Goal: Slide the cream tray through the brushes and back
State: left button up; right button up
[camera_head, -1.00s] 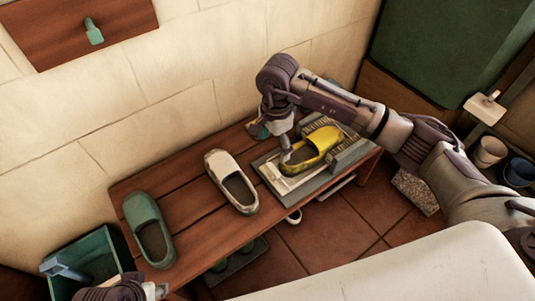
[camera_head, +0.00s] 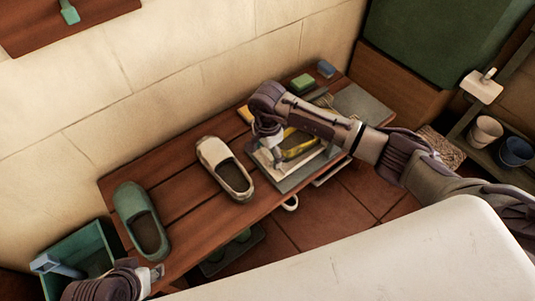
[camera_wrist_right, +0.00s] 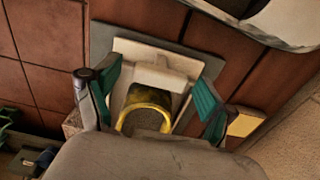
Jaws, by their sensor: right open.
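The cream tray (camera_head: 270,160) lies on a grey base (camera_head: 300,176) at the right part of the wooden bench and carries a yellow shoe (camera_head: 298,150). My right arm covers part of the shoe and most of the brush area. My right gripper (camera_head: 272,150) is low over the tray's left end. In the right wrist view the open right gripper (camera_wrist_right: 157,98) has its green fingers apart, either side of the tray's raised cream block (camera_wrist_right: 155,73); contact is unclear. The yellow shoe (camera_wrist_right: 147,100) shows below it. My left gripper (camera_head: 156,274) is at the lower left; its fingers are unclear.
A white shoe (camera_head: 222,166) and a green shoe (camera_head: 141,218) stand left of the tray. A green bin (camera_head: 80,250) is at far left. Green (camera_head: 303,84) and blue (camera_head: 326,69) sponges lie near the wall. Cups (camera_head: 485,130) stand on a shelf at right.

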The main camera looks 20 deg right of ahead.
aim_at(290, 146)
pick_arm(q)
jog(key=shift+w, duration=0.15)
pick_arm(e)
jog(key=shift+f, duration=0.2)
